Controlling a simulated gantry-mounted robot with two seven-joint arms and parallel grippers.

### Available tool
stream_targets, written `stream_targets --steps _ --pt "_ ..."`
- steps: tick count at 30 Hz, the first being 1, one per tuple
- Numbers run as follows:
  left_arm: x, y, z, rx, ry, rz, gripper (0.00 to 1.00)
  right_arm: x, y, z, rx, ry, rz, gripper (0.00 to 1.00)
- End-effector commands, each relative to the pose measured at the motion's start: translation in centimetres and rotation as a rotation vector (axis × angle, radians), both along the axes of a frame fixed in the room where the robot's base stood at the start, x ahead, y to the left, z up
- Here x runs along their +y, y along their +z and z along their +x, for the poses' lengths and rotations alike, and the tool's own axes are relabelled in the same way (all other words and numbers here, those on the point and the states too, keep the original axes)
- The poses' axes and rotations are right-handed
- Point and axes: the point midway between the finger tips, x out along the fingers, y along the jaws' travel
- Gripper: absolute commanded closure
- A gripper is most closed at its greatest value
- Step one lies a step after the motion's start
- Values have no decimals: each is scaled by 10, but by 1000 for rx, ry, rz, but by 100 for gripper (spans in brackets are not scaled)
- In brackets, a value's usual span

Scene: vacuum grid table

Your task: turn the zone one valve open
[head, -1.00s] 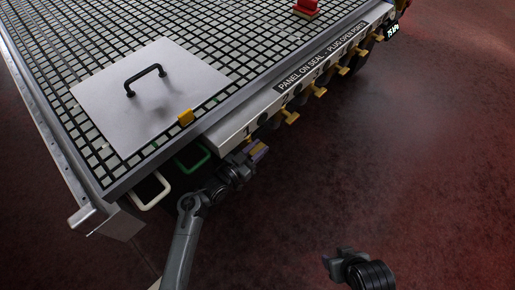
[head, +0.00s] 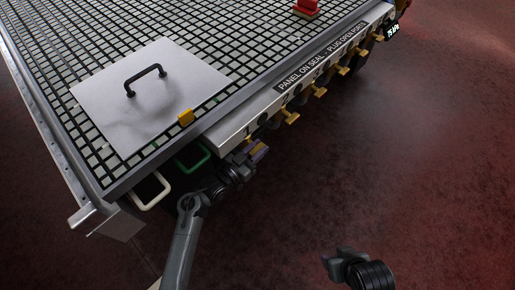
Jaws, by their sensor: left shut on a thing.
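The zone one valve (head: 249,139) is at the near left end of the row of yellow valve handles, under the number 1 on the table's front rail. Only a little yellow shows there. My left gripper (head: 258,151) is at this valve and is shut on its handle, which its fingers mostly hide. How far the handle is turned cannot be made out. My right gripper (head: 328,266) is low in the picture, over the floor and away from the table. Its finger gap is too small and dark to read.
Several more yellow valve handles (head: 291,117) run along the front rail (head: 228,133). A metal panel (head: 140,95) with a black handle lies on the grid table, with a yellow block (head: 186,117) at its edge. Green (head: 195,158) and white (head: 150,192) handles sit below the rail.

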Motion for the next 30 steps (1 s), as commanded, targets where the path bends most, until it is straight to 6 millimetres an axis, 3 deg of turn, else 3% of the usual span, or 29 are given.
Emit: stream_targets --steps 11,12,13,23,30 --pt "1 0 0 0 2 0 100 0 0 0 1 2 -2 47" --pt "1 0 0 0 2 0 65 -1 0 0 1 1 -3 47" --pt "1 0 0 0 2 0 61 -1 0 0 0 2 -4 47" --pt "1 0 -1 0 1 0 61 -2 1 0 1 6 -10 47" --pt "18 2 -18 1 3 3 61 -2 13 0 2 5 -10 47"
